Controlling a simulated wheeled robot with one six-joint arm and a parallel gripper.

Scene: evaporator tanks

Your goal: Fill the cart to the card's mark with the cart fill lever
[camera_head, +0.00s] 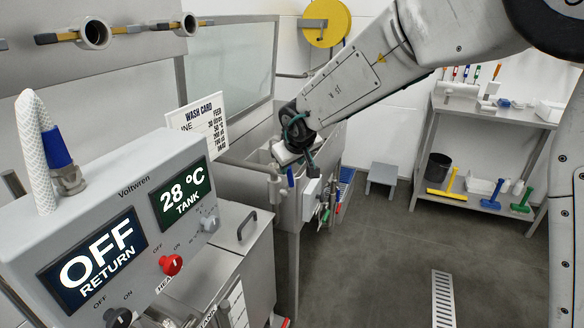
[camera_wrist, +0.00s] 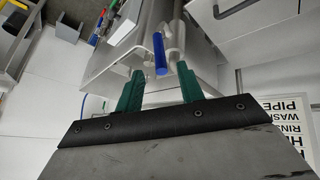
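My gripper (camera_head: 297,162) is over the steel sink at the back, its fingers pointing down. In the wrist view my two green fingers (camera_wrist: 160,74) are spread apart with nothing clamped between them. A blue-sleeved lever (camera_wrist: 160,54) is just beyond and between the fingertips; a blue handle also shows below the gripper in the head view (camera_head: 291,177). I cannot read which lever it is. The white wash card (camera_head: 203,122) stands behind the control box; its lines are too small to read fully. No cart, fill level or mark can be identified with certainty.
A grey control box (camera_head: 130,190) at front left reads OFF RETURN and 28 °C TANK, with a red knob (camera_head: 171,265). A steel cabinet (camera_head: 245,232) with a handle stands beside it. A shelf table (camera_head: 490,120) and step stool (camera_head: 382,178) are behind.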

